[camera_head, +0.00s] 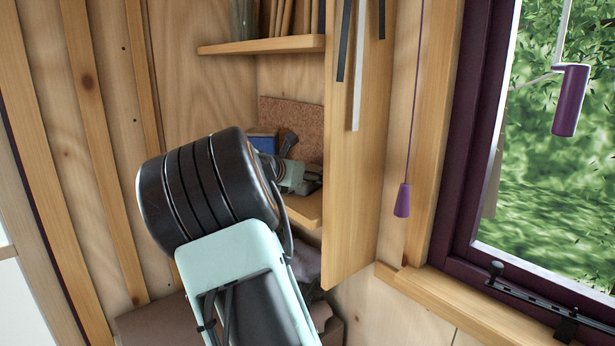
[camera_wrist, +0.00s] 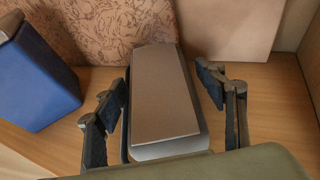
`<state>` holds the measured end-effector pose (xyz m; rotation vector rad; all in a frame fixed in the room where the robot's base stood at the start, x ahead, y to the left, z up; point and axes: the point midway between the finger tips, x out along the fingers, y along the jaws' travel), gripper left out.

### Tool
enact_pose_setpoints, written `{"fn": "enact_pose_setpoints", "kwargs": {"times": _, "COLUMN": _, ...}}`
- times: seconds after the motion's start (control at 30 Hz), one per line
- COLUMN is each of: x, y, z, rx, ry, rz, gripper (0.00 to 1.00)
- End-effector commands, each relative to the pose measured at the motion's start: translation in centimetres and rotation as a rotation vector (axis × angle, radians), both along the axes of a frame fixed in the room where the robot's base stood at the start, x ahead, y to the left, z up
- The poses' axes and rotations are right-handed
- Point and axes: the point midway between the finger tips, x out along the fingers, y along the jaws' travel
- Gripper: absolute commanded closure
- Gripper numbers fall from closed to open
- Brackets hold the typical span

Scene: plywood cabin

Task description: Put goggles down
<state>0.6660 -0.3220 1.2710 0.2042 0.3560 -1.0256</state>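My gripper (camera_head: 287,145) reaches into the middle shelf of the cabinet, partly hidden behind my arm in the head view. In the wrist view my gripper (camera_wrist: 168,105) has its two dark fingers spread apart, one on each side of a grey, flat-faced item (camera_wrist: 165,95). Gaps show between the item and the fingers, clearest on the right. The item appears to stand on the shelf board (camera_wrist: 265,90). It may be the goggles, but no lens or strap can be made out. Its lower end is hidden by the green-grey part along the bottom.
A blue box (camera_wrist: 35,75) stands left of the grey item; it also shows in the head view (camera_head: 263,140). A patterned brown panel (camera_wrist: 100,30) backs the shelf. The upper shelf (camera_head: 270,45) is above, and a wooden side panel (camera_head: 355,190) bounds the right. Bare board lies right of the fingers.

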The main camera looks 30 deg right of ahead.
Motion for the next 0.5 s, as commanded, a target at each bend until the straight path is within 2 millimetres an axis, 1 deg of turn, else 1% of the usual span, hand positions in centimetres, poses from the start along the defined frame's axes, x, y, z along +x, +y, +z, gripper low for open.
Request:
{"fn": "enact_pose_setpoints", "kwargs": {"times": 0.37, "x": 0.0, "y": 0.0, "z": 0.3, "rx": 0.000, "ry": 0.000, "rz": 0.000, "gripper": 0.31}}
{"fn": "enact_pose_setpoints", "kwargs": {"times": 0.5, "x": -0.5, "y": 1.2, "z": 0.7, "rx": 0.001, "ry": -0.002, "rz": 0.003, "gripper": 0.31}}
